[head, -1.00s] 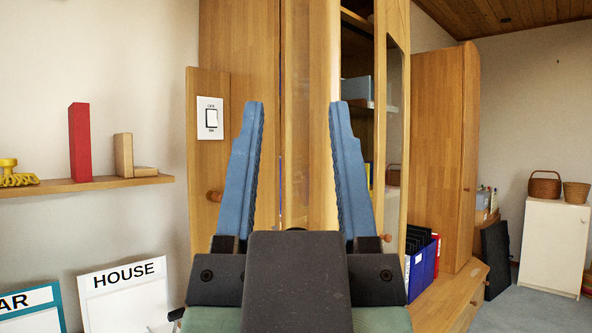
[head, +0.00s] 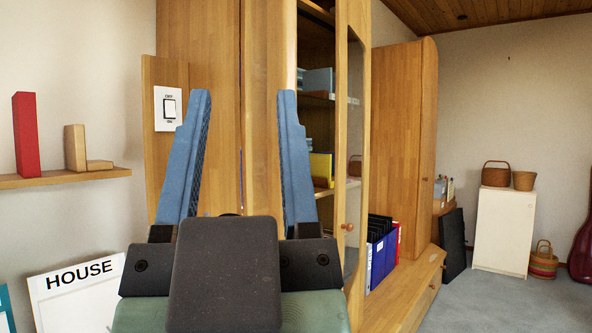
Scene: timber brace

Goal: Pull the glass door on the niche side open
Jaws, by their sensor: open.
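The glass door (head: 355,130) nearer the binder niche is a narrow wood-framed pane in the tall wooden cabinet. Its round wooden knob (head: 347,227) sits low on the left stile. Shelves with boxes show just left of the door frame; I cannot tell from this angle whether the door is shut or ajar. My gripper (head: 243,95) is open and empty, its two blue fingers pointing up in the picture in front of the cabinet. It is left of the knob and apart from it. The fingers and wrist hide part of the cabinet front.
The niche holds dark and blue binders (head: 378,252) above a low wooden ledge (head: 415,285). A light switch (head: 168,108) is on a wooden panel at left. A wall shelf (head: 65,178) carries blocks. Grey floor (head: 495,300) lies open at right, before a white cabinet (head: 503,230).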

